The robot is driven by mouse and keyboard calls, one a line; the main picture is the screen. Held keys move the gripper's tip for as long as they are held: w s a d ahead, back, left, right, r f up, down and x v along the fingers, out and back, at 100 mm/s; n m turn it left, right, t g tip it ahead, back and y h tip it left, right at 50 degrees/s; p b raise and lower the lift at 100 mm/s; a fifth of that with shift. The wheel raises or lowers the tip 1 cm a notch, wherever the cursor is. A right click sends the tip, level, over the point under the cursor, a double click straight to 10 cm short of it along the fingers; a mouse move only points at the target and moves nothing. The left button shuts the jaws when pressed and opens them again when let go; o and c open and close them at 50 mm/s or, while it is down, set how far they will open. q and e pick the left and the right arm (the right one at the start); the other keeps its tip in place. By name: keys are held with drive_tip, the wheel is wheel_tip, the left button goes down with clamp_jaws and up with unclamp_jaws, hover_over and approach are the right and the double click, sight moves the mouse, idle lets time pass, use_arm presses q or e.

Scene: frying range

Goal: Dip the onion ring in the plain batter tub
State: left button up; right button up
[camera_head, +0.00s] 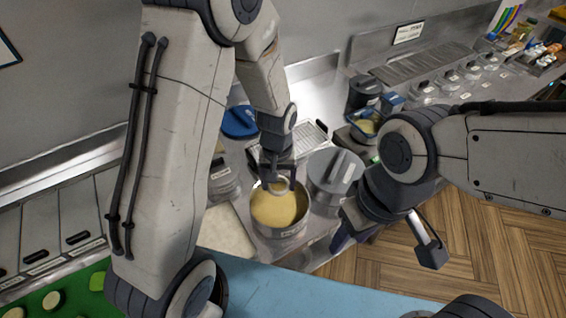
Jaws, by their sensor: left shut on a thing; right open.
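The plain batter tub (280,212) is a round metal tub filled with yellow batter, in the middle of the head view. My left gripper (277,183) is directly above the tub and points down. It is shut on the pale onion ring (281,186), which is at or just above the batter; I cannot tell whether it touches the surface. My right gripper (392,246) is open and empty, to the right of the tub and over the floor side of the counter.
A lidded metal pot (335,172) stands right behind the tub. A pale tray (226,232) lies left of it, and a wire rack (303,138) is behind. A blue container (366,122) stands farther back. Glass jars line the rear counter. A blue surface (300,293) is in front.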

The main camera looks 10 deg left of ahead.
sight(279, 213)
use_arm(q)
wheel_tip(279, 213, down, 12)
drive_tip(key=b, duration=1)
drive_tip(key=shift+f, duration=0.2)
drive_tip(key=shift+a, duration=0.25)
drive_tip(key=shift+d+p, duration=0.3)
drive_tip(key=shift+d, duration=0.25)
drive_tip(key=shift+a, duration=0.55)
drive_tip(key=shift+d, duration=0.3)
